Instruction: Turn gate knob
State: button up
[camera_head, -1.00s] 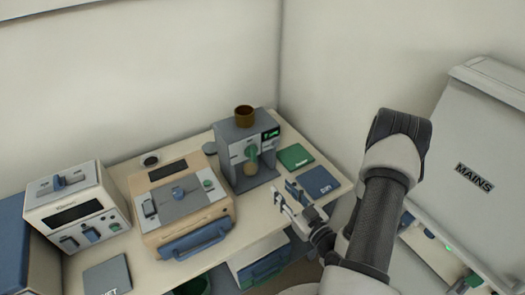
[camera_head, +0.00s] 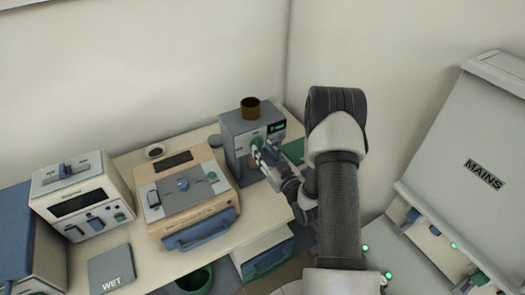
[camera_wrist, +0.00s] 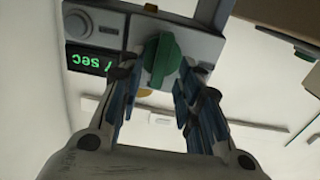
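The gate knob (camera_wrist: 162,60) is green, on the front face of a grey device (camera_head: 238,145) with a brown cup (camera_head: 250,108) on top. In the wrist view, my gripper (camera_wrist: 158,82) has its two blue-lined fingers on either side of the knob, with the knob's bar between them. The fingers look open, spread about the knob's width; I cannot tell whether they touch it. In the head view, my gripper (camera_head: 263,158) is at the device's front and largely hides the knob.
A green-lit display (camera_wrist: 88,60) reading "sec" is beside the knob. Left on the bench are a tan box (camera_head: 185,195) with a blue handle and a white device (camera_head: 82,195). A dark "WET" plate (camera_head: 111,270) lies in front. A "MAINS" cabinet (camera_head: 470,150) stands right.

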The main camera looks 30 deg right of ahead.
jog(key=shift+w, duration=0.7)
jog(key=shift+c, duration=0.5)
grip_shut()
